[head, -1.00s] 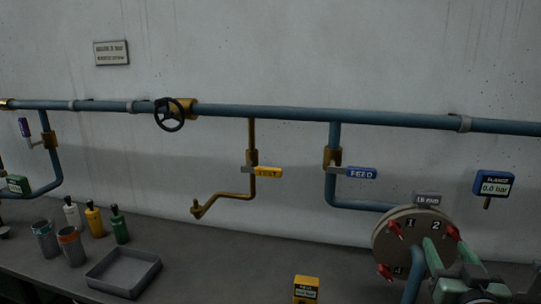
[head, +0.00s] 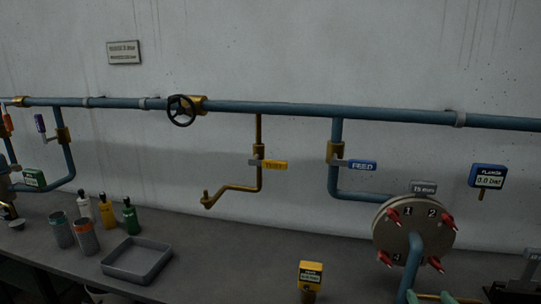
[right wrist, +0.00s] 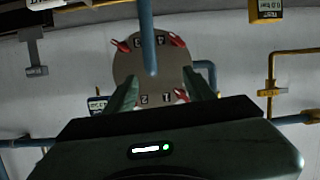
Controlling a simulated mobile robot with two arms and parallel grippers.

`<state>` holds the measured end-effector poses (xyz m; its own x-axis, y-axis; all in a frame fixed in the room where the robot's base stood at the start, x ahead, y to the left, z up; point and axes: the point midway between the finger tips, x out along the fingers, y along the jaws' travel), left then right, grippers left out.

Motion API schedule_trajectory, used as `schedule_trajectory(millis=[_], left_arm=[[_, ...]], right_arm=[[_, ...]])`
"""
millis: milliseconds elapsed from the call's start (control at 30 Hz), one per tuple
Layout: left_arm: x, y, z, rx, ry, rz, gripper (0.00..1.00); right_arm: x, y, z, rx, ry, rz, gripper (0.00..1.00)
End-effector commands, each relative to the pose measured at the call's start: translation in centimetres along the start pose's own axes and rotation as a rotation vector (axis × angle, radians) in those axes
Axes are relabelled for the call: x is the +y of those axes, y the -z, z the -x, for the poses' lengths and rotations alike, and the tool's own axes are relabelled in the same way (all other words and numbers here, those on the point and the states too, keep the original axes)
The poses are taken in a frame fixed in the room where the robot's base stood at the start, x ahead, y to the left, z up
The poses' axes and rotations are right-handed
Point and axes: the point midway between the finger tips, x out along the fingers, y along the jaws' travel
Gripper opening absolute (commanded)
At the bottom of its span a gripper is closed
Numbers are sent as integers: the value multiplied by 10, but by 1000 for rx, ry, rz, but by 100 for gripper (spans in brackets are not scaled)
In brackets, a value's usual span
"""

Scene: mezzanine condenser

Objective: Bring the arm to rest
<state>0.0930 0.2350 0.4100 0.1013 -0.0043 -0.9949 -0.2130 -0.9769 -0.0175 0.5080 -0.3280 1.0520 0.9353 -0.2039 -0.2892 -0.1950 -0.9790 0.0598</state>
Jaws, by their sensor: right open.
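My right gripper (head: 430,297) shows only as green fingertips at the bottom edge of the head view, below the round flange (head: 388,238). In the right wrist view, its two fingers (right wrist: 163,85) are spread apart, with nothing seen between them but the flange plate (right wrist: 130,70) beyond. The flange has numbered positions with red pieces (head: 449,222) around its rim and a blue pipe (head: 415,252) at its middle. The gripper looks apart from the flange. My left gripper is not in view.
A grey tray (head: 108,271), cups (head: 87,240) and several bottles (head: 106,213) stand on the bench at left. A yellow gauge (head: 310,276) stands near the front edge. Blue pipes (head: 290,110) with a yellow valve handle (head: 274,165) and a blue one (head: 362,166) run along the wall.

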Motion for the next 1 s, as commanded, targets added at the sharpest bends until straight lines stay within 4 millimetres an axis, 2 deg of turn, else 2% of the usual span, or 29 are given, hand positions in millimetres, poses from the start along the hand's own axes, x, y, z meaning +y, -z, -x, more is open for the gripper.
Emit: schedule_trajectory(millis=[33,167,300,400,600,800,1000], left_arm=[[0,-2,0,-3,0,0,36],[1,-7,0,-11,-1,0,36],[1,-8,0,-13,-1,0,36],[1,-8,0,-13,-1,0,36],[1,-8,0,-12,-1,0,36],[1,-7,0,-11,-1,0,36],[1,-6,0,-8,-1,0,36]], right_arm=[[-5,-18,4,-51,8,10,54],[-20,-69,18,-199,36,45,54],[-41,-139,50,-412,88,100,54],[-54,-182,79,-555,130,139,54],[-74,-241,133,-773,212,198,54],[-88,-281,187,-951,292,245,54],[-95,-336,154,-972,291,251,54]])
